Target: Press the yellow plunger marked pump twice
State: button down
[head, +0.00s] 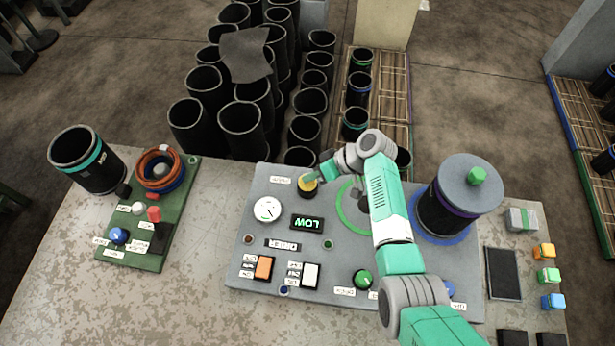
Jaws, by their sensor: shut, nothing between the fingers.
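The yellow plunger (308,185) stands on a dark round base near the back left of the grey control panel (380,262). A small white label (281,180) lies to its left, with text too small to read. My gripper (315,179) is shut and empty, with its tip at the plunger's upper right edge. I cannot tell whether it touches the plunger or is just above it. The arm reaches in from the front right and hides part of the panel and of a green ring (352,211). How far the plunger is down cannot be told.
The panel also holds a round gauge (267,209), a green "LOW" display (307,223), an orange switch (264,267), a white switch (310,275) and a green knob (363,279). A lidded black cylinder (447,208) stands right of the arm. A green board (150,215) lies left.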

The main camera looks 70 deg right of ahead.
jog(key=shift+r+p, duration=1.1)
jog(key=shift+r, duration=0.2)
notch_tip(320, 180, up, 5)
jog(key=p, duration=0.4)
dwell(0.4)
